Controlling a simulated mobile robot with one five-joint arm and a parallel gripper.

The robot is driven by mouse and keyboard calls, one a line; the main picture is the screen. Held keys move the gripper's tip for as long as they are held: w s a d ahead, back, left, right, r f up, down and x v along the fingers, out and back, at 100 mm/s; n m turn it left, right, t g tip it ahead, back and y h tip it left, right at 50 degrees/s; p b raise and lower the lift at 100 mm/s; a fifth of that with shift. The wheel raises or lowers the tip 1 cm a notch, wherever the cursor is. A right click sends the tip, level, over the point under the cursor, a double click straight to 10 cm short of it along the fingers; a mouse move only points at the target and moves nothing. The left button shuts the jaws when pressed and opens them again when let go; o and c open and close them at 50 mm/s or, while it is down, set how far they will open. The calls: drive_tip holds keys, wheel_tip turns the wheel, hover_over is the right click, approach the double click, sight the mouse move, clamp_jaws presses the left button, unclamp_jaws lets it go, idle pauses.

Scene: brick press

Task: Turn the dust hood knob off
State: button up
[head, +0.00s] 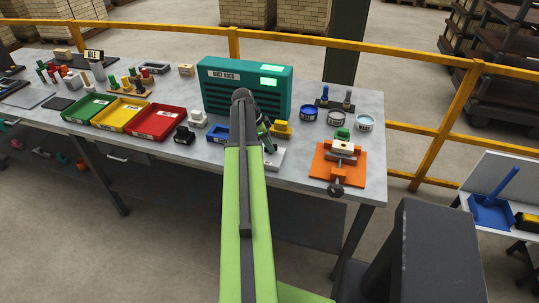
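The dust hood (222,97) is a teal box with dark slats, standing at the back of the grey workbench. It carries a "DUST HOOD" label and two lit pale green panels (270,69) at its upper right. No knob can be made out; my arm covers part of the hood's lower front.
Green (76,113), yellow (105,124) and red (137,133) trays lie left of my arm. An orange vise (324,172) stands at the right. A yellow rail (400,55) runs behind the bench.

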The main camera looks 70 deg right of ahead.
drive_tip(key=shift+s+d+f, duration=0.1)
drive_tip(key=shift+s+f, duration=0.05)
drive_tip(key=shift+f, duration=0.4)
drive_tip(key=shift+r, duration=0.1)
clamp_jaws()
drive_tip(key=shift+n, duration=0.4)
drive_tip(key=n+t, duration=0.1)
drive_tip(key=n, duration=0.1)
drive_tip(key=n+h, duration=0.1)
drive_tip(key=n, duration=0.2)
drive_tip(key=shift+s+a+n+t+h, duration=0.2)
drive_tip(key=shift+n+t+h, duration=0.1)
drive_tip(key=shift+t, duration=0.1)
drive_tip(key=n+t, duration=0.2)
drive_tip(key=n, duration=0.3)
drive_tip(key=shift+n, duration=0.4)
